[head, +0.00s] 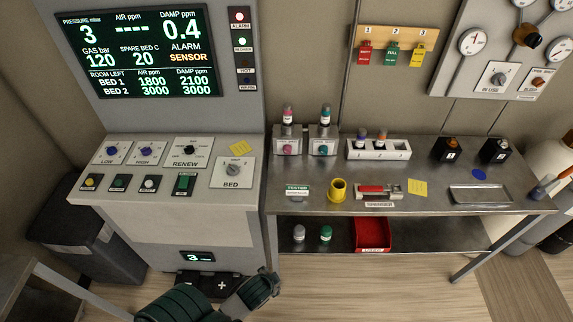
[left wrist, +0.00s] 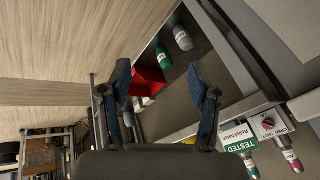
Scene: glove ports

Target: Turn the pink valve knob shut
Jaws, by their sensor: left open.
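The pink valve knob (head: 287,149) is on the front of a small pale block at the back left of the metal bench, below an upright pink-topped bottle (head: 288,114). In the left wrist view the pink knob (left wrist: 268,124) shows on its plate marked OPEN and SHUT, at the lower right. Which way the knob is set is too small to tell. My left gripper (head: 264,285) is low in front of the bench, below the console, well away from the knob. In the left wrist view its two fingers (left wrist: 159,72) are apart with nothing between them. My right gripper is not seen.
A similar block with a teal knob (head: 322,150) stands just right of the pink one. A TESTED sign (head: 297,191), a yellow cup (head: 338,190) and a red-handled spanner (head: 379,191) lie along the bench front. A red bin (head: 372,235) sits on the lower shelf.

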